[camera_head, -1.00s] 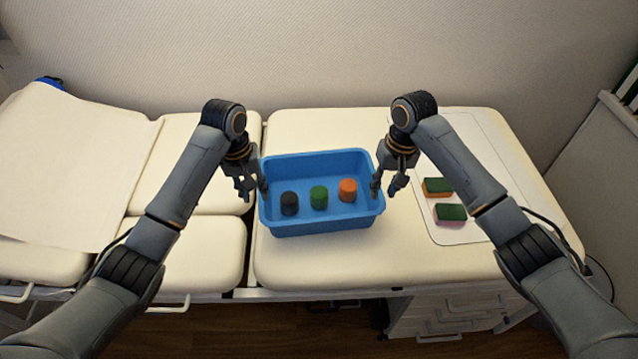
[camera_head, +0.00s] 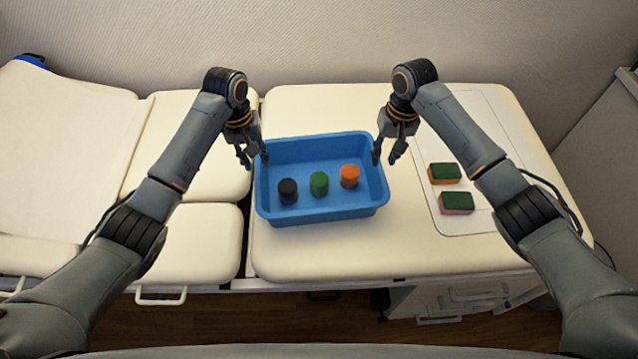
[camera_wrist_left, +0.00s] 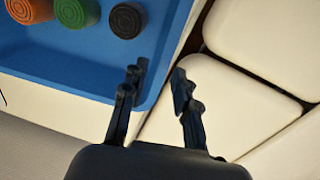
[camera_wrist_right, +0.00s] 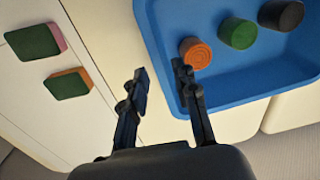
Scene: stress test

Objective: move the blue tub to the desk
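The blue tub (camera_head: 320,214) stands upright on the cream padded surface (camera_head: 440,262) in the head view. It holds a black cylinder (camera_head: 288,191), a green cylinder (camera_head: 319,184) and an orange cylinder (camera_head: 349,176). My left gripper (camera_head: 254,162) is at the tub's left end, fingers apart; in the left wrist view (camera_wrist_left: 159,84) one finger overlaps the tub's inside and the other is outside. My right gripper (camera_head: 384,161) is at the right end, also open, with one finger over the rim in the right wrist view (camera_wrist_right: 161,76). I cannot identify a desk.
Two sponges, one green and orange (camera_head: 444,173) and one green and pink (camera_head: 456,203), lie on a white sheet (camera_head: 480,140) right of the tub. Padded sections (camera_head: 190,240) lie to the left. A wall (camera_head: 320,40) runs behind.

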